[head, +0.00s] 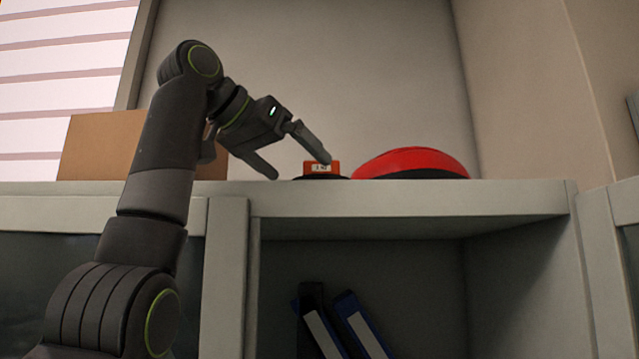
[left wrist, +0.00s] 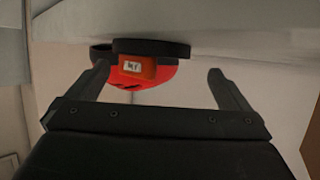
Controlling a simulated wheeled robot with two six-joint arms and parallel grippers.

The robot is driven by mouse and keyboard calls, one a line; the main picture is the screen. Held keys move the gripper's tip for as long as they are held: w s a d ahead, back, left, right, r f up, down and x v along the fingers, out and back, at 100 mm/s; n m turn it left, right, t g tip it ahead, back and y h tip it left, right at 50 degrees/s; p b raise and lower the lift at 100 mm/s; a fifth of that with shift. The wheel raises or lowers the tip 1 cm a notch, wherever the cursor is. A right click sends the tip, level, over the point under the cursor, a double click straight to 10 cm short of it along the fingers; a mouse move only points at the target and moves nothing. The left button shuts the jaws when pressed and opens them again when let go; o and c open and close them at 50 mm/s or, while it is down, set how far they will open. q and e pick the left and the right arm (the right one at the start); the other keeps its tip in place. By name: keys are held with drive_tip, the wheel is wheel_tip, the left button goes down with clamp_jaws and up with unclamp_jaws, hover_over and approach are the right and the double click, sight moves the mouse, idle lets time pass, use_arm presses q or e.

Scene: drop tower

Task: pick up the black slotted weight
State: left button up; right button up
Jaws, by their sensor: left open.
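The black slotted weight (head: 312,177) lies on top of the cabinet. It has an orange-red block with a white label on it. In the left wrist view, which looks upside down, the weight's dark disc (left wrist: 150,48) shows ahead of the fingers, nearer the left one in the picture. My left gripper (head: 294,165) is open and empty, low over the cabinet top just left of the weight. One fingertip overlaps the orange block in the head view; I cannot tell whether it touches. My right gripper is not in view.
A red rounded object with a dark base (head: 412,162) sits close to the right of the weight. A brown box (head: 95,146) stands at the left behind my arm. The cabinet top (head: 520,198) is clear farther right. Binders (head: 340,325) lean in the open compartment below.

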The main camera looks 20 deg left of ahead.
sight(304, 167)
use_arm(q)
drive_tip(key=shift+d, duration=0.3)
drive_tip(key=shift+d+p, duration=0.35)
drive_tip(key=p+x, duration=0.1)
drive_tip(key=x, duration=0.3)
drive_tip(key=shift+w+f+p, duration=0.1)
drive_tip(key=shift+w+p, duration=0.05)
drive_tip(key=shift+p, duration=0.25)
drive_tip(key=shift+w+f, duration=0.1)
drive_tip(key=shift+w, duration=0.05)
drive_tip(key=shift+s, duration=0.3)
drive_tip(key=shift+c, duration=1)
drive_tip(key=c, duration=1.2)
drive_tip(key=shift+c, duration=0.2)
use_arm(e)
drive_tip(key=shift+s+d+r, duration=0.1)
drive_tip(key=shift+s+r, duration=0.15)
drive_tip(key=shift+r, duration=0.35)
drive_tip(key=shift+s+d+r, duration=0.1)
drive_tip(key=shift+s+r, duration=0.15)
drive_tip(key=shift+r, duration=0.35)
